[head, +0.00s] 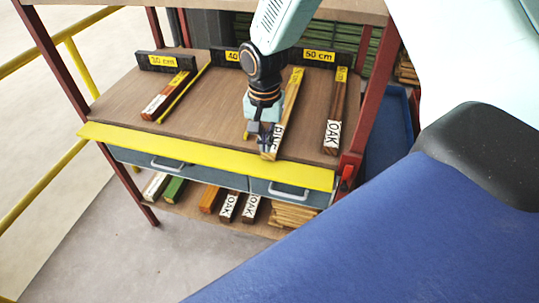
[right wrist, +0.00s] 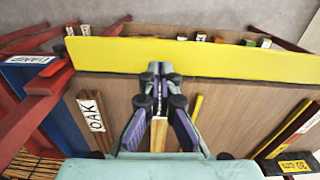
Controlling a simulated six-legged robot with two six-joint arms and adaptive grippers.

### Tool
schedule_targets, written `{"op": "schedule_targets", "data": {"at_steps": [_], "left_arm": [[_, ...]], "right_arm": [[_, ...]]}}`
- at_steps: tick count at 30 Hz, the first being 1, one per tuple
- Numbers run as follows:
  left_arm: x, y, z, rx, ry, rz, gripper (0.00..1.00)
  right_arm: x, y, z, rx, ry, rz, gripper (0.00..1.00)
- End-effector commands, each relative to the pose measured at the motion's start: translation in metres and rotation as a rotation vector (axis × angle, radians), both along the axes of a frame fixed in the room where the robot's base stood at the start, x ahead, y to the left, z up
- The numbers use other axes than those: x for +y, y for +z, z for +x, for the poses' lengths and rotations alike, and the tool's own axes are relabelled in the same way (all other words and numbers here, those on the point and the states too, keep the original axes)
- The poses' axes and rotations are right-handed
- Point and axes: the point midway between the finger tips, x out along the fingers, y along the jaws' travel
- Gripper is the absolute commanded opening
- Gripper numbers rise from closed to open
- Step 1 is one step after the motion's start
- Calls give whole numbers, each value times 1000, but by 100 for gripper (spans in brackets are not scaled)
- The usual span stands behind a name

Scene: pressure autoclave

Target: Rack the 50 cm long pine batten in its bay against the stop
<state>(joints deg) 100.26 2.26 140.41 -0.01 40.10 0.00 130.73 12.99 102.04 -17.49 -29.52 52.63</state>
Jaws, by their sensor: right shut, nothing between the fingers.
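The pine batten (head: 292,95) lies on the wooden shelf top, pointing from front to back, with its white label partly hidden by my right gripper. Its far end is close to the left part of the 50 cm stop (head: 318,56); I cannot tell whether they touch. My right gripper (head: 266,150) is shut and empty at the batten's near end; I cannot tell whether it touches it. My left gripper is not in view.
An oak batten (head: 335,115) lies to the right, beside a red post (head: 370,100). The 30 cm stop (head: 168,60) and another batten (head: 168,95) are at left. A yellow front strip (head: 210,155) edges the shelf. Bare shelf (head: 215,105) lies left of my gripper.

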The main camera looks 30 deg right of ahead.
Motion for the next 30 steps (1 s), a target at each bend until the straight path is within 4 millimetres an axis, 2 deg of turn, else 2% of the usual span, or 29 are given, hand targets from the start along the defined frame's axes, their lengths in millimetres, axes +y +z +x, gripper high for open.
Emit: {"op": "schedule_targets", "data": {"at_steps": [5,8,23,24,30], "left_arm": [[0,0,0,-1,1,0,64],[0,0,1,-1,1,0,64],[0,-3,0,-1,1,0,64],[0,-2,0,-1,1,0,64],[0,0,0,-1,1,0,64]], "right_arm": [[1,-4,2,-6,-49,0,0],[1,-14,2,-5,-53,0,0],[1,-105,3,-4,-50,0,0],[-6,-101,11,-11,-52,1,0],[-25,-100,25,-9,-50,0,0]]}}
